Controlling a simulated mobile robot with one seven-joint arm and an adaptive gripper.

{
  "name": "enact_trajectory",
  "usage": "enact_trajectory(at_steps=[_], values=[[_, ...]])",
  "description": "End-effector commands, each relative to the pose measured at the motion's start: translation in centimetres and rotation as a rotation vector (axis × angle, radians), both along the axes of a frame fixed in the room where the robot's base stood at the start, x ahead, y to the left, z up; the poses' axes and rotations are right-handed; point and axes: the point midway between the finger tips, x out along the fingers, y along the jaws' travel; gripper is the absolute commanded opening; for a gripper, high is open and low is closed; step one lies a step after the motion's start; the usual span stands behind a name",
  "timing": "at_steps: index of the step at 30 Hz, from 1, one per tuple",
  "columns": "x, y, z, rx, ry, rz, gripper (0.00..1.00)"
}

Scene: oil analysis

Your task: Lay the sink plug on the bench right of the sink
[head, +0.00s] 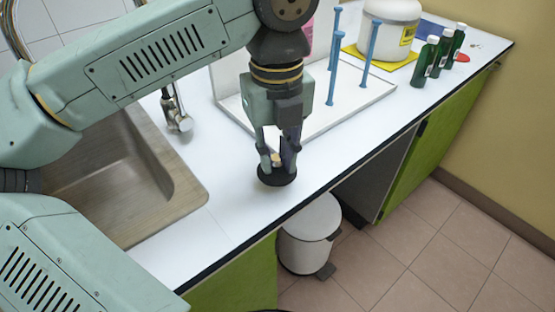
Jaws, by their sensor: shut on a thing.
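The sink plug (277,178) is a dark round disc with a small light-coloured knob on top. My gripper (278,159) points down and is shut on the plug's knob. The plug is over the white bench (232,193), right of the sink (177,197) and near the bench's front edge. I cannot tell whether its underside touches the bench. The sink is brownish, and my arm hides much of it.
A white tray with blue pegs (334,88) stands just behind my gripper. A white container (388,27) on a yellow mat and several green bottles (432,58) stand farther right. A white pedal bin (308,240) stands on the floor below. Bare bench lies between sink and plug.

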Motion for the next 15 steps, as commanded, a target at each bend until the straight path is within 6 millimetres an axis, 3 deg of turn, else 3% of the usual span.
enact_trajectory(at_steps=[5, 12, 15], values=[[0.6, -0.1, -0.6, 0.0, 0.002, -0.001, 0.0], [0.5, -0.2, -3.4, -0.002, 0.003, -0.001, 0.0], [0.5, -0.1, -3.6, 0.0, 0.0, 0.0, 0.0]])
